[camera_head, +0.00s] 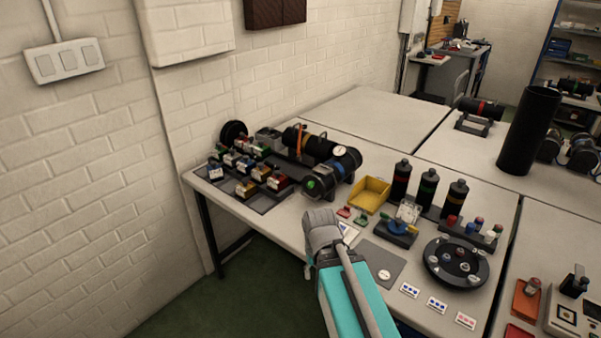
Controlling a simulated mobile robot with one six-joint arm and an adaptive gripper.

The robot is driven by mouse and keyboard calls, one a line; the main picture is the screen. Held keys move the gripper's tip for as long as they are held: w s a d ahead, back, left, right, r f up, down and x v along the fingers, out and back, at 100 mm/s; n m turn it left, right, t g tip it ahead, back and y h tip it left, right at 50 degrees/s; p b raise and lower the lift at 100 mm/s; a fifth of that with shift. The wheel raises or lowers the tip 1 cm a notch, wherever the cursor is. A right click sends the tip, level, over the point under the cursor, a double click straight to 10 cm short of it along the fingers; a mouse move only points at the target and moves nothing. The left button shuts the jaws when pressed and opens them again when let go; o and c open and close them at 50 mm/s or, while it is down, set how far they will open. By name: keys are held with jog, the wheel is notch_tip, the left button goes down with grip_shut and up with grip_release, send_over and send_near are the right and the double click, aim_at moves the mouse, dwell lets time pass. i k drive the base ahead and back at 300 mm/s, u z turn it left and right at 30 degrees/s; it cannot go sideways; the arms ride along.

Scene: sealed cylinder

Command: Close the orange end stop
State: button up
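A dark horizontal cylinder assembly (313,150) lies at the back left of the near table, by the wall. A thin upright orange part (299,141) crosses it near its left end. It may be the orange end stop; it is too small to tell whether it is open or closed. A round white gauge (340,151) and a green-centred end face (311,184) show at its right part. My teal and grey arm rises from the bottom centre in front of the table, its visible end well short of the cylinder. I make out no gripper fingers.
A tray of small coloured parts (262,205) sits left of the cylinder's front. A yellow bin (370,194), several black bottles (428,186) and a round black carousel (456,262) stand to the right. A tall black tube (529,130) stands farther back. The far table (375,112) is mostly bare.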

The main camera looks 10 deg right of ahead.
aim_at(304, 126)
jog(key=k, duration=0.2)
jog(key=u, duration=1.6)
jog(key=i, duration=1.35)
jog(key=z, duration=0.2)
